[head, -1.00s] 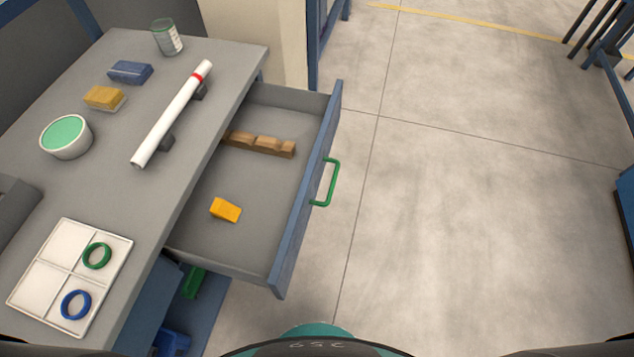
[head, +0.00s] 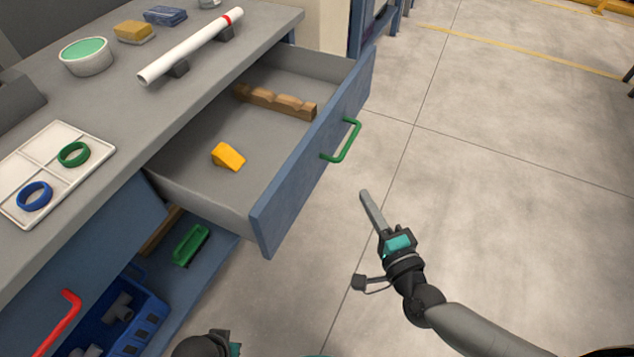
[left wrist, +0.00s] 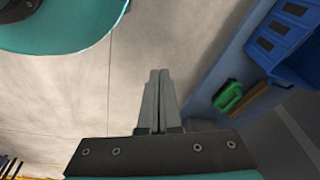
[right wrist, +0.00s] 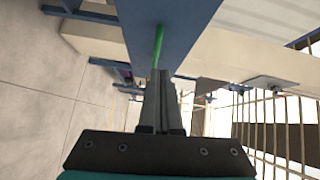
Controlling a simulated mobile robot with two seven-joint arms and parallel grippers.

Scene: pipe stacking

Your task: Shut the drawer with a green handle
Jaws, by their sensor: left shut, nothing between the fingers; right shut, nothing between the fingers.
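The drawer with the green handle (head: 343,141) is pulled out from the workbench, its blue front (head: 318,150) facing right. A yellow wedge (head: 228,157) and a notched wooden block (head: 275,102) lie inside it. My right gripper (head: 365,195) is shut and empty, apart from the drawer front, below and right of the handle. In the right wrist view its shut fingers (right wrist: 161,75) point towards the blue front and the green handle (right wrist: 157,45). My left gripper's fingers (left wrist: 158,75) are shut and empty above the floor in the left wrist view; its fingertips are not clear in the head view.
On the workbench (head: 125,95) are a white pipe (head: 190,47) on supports, a tray (head: 90,175) with green and blue rings, and a bowl (head: 87,62). Below, a lower compartment holds a blue crate (head: 130,310). A red handle (head: 62,322) juts out at lower left. Floor right is clear.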

